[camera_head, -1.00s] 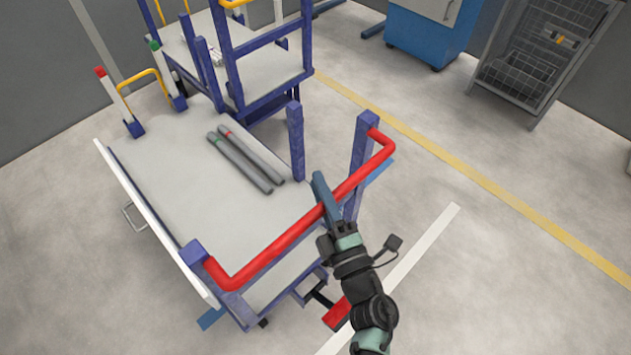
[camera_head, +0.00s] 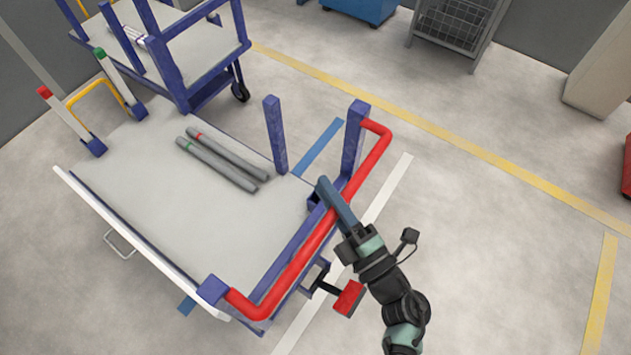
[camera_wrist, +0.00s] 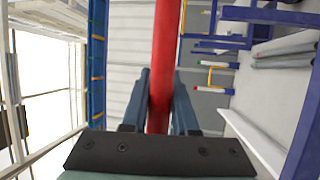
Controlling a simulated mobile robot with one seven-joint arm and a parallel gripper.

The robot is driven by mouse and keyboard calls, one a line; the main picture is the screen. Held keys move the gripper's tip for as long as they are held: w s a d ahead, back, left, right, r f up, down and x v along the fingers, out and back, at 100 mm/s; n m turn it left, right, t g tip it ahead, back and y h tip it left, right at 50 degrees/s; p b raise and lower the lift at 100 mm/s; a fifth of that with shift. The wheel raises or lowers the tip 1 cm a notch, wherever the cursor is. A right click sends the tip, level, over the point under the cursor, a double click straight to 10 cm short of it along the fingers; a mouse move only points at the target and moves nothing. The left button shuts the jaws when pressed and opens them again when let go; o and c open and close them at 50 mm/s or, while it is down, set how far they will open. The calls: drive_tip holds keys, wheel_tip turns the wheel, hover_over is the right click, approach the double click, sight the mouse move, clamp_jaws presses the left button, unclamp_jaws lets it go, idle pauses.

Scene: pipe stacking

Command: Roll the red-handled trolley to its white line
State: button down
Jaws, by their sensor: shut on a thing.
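The red-handled trolley (camera_head: 150,185) has a grey deck, blue posts and a red push bar (camera_head: 300,255) along its near right side. My gripper (camera_head: 330,198) is shut on the red bar near its middle; in the wrist view the bar (camera_wrist: 166,50) runs between the two fingers (camera_wrist: 160,100). The white line (camera_head: 390,190) lies on the floor at the trolley's right side, partly hidden by the bar and my arm. A red pedal (camera_head: 348,298) sticks out low below the bar, over or close to the line.
Two grey pipes, one red-banded (camera_head: 230,155) and one green-banded (camera_head: 215,165), lie on the deck. A second blue-framed trolley (camera_head: 180,50) stands behind. Blue floor marks (camera_head: 318,148) and a yellow line (camera_head: 440,130) show. Floor to the right is open.

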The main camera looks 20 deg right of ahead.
drive_tip(key=shift+s+d+f, duration=0.1)
drive_tip(key=shift+s+d, duration=0.1)
drive_tip(key=shift+s, duration=0.05)
drive_tip(key=c, duration=0.7)
unclamp_jaws()
drive_tip(key=shift+s+d, duration=0.1)
drive_tip(key=shift+s, duration=0.1)
drive_tip(key=shift+w, duration=0.1)
drive_tip(key=b+v, duration=0.2)
drive_tip(key=v, duration=1.1)
drive_tip(key=shift+b, duration=0.4)
drive_tip(key=shift+w, duration=0.15)
